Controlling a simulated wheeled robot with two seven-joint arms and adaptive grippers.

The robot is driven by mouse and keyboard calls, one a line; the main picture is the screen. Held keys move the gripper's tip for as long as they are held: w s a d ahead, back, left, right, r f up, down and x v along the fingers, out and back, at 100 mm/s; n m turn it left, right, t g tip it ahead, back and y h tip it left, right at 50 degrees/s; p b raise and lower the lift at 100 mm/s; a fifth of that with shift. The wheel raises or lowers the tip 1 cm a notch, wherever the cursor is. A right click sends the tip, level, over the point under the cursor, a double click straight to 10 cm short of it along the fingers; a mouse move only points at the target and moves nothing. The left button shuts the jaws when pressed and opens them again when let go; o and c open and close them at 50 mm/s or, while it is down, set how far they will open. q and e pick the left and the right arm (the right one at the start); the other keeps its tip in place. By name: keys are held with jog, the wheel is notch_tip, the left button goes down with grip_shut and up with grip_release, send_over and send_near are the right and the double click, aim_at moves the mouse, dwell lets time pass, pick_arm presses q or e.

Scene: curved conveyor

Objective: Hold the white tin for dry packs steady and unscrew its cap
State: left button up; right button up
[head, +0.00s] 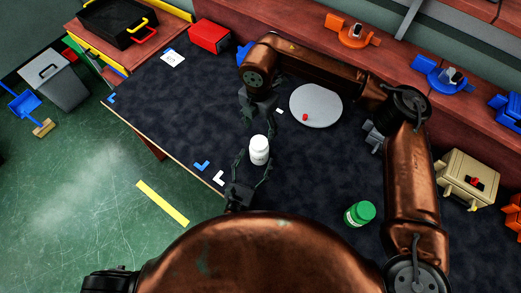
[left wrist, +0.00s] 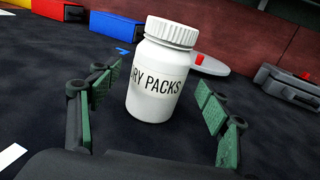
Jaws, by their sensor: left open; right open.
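The white tin (head: 259,152) stands upright on the dark table top, with its white cap on. In the left wrist view the tin (left wrist: 155,85) shows the letters "RY PACKS", and its ribbed cap (left wrist: 172,31) sits on top. My left gripper (head: 253,171) is open, its fingers on either side of the tin's lower part; in the left wrist view the fingers (left wrist: 158,112) stand apart from the tin with gaps on both sides. My right gripper (head: 264,122) is above and behind the tin in the head view, open, its fingers pointing down toward the cap; whether they touch it I cannot tell.
A grey round plate (head: 316,108) with a small red piece lies behind the tin. A red box (head: 209,37) is at the back left. White and blue corner marks lie at the front edge. Table left of the tin is clear.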

aim_at(259, 142)
pick_arm(q)
jog(key=shift+x, duration=2.05)
jog(key=shift+a, duration=0.1)
grip_shut()
pick_arm(e)
jog(key=shift+s, duration=0.15)
jog(key=shift+f, duration=4)
